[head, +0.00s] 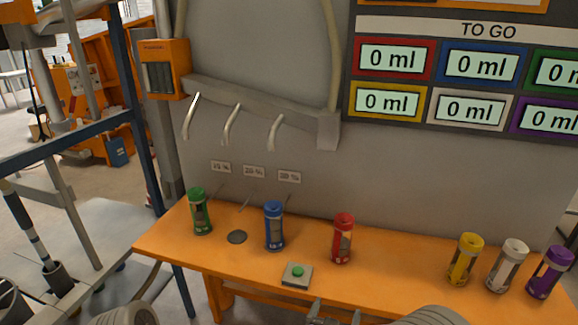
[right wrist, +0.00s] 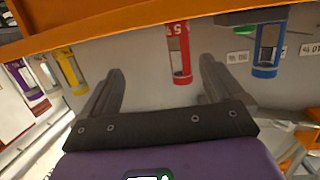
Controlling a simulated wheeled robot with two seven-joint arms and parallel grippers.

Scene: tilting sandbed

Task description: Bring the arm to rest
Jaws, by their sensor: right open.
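My right gripper (head: 335,313) shows at the bottom edge of the head view, by the front edge of the orange table (head: 225,262). In the right wrist view its two fingers (right wrist: 162,72) are spread with nothing held between them. The red canister (head: 342,240) stands upright on the table behind the gripper, apart from it. In the right wrist view the red canister (right wrist: 179,58) appears upside down in the gap beyond the fingers. My left gripper is not in view.
Green (head: 200,212), blue (head: 274,226), yellow (head: 466,260), white (head: 508,268) and purple (head: 550,272) canisters stand on the table. A green button box (head: 297,274) sits near the front edge and a dark disc (head: 237,237) lies left of blue. Spouts (head: 231,124) hang from the wall.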

